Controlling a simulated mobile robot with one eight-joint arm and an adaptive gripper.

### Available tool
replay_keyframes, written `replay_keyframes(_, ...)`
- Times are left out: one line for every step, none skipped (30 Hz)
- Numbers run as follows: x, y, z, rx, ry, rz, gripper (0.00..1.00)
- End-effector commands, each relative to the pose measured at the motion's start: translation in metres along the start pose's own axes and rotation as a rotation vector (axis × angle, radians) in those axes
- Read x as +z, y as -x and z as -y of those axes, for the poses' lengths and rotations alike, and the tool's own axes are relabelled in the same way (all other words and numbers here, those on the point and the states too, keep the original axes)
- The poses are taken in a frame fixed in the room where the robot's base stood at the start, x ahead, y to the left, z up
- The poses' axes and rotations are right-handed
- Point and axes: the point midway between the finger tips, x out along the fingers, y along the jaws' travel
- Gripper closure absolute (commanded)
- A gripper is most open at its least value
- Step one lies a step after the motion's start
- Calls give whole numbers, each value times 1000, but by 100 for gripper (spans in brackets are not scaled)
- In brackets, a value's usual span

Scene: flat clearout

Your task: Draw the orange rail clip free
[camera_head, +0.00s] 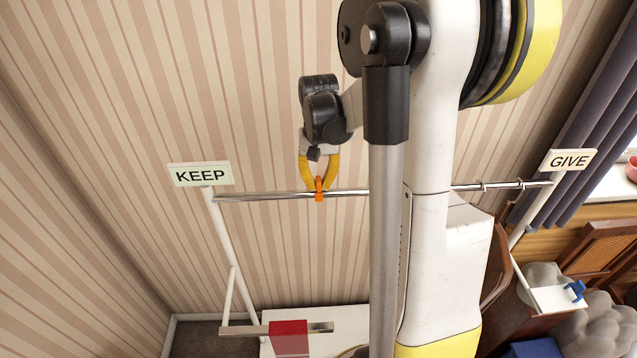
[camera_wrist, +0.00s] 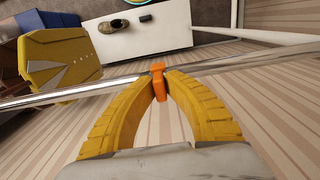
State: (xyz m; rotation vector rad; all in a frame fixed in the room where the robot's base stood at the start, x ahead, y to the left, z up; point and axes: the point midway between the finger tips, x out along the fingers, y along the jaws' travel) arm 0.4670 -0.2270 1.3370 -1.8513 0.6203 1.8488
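The orange rail clip (camera_head: 319,189) sits on the metal rail (camera_head: 262,196), left of the rail's middle. In the wrist view the clip (camera_wrist: 158,82) stands upright between the fingertips, with its upper end at the rail (camera_wrist: 215,66). My gripper (camera_head: 319,184) comes down to the rail from above, and its yellow fingers bow around to meet the clip. In the wrist view both fingertips of my gripper (camera_wrist: 159,78) press against the clip's sides. The clip's far side is hidden.
A KEEP sign (camera_head: 201,175) tops the left post, a GIVE sign (camera_head: 570,161) the right one. Rings (camera_head: 484,186) hang on the rail's right part. A red piece (camera_head: 289,338) hangs on a low bar. A blue item (camera_head: 575,290) lies on a white shelf. Striped wall stands behind.

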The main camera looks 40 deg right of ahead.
Motion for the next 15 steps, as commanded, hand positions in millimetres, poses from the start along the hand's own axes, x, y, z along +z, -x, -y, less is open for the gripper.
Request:
replay_keyframes(0, 0, 0, 0, 0, 0, 100)
replay_keyframes(0, 0, 0, 0, 0, 0, 100)
replay_keyframes(0, 0, 0, 0, 0, 0, 100)
replay_keyframes(0, 0, 0, 0, 0, 0, 96)
replay_keyframes(0, 0, 0, 0, 0, 0, 100)
replay_keyframes(0, 0, 0, 0, 0, 0, 100)
replay_keyframes(0, 0, 0, 0, 0, 0, 100)
replay_keyframes(0, 0, 0, 0, 0, 0, 100)
replay_keyframes(0, 0, 0, 0, 0, 0, 100)
replay_keyframes(0, 0, 0, 0, 0, 0, 100)
replay_keyframes(0, 0, 0, 0, 0, 0, 100)
replay_keyframes(0, 0, 0, 0, 0, 0, 100)
replay_keyframes(0, 0, 0, 0, 0, 0, 100)
replay_keyframes(0, 0, 0, 0, 0, 0, 100)
replay_keyframes(0, 1, 0, 0, 0, 0, 100)
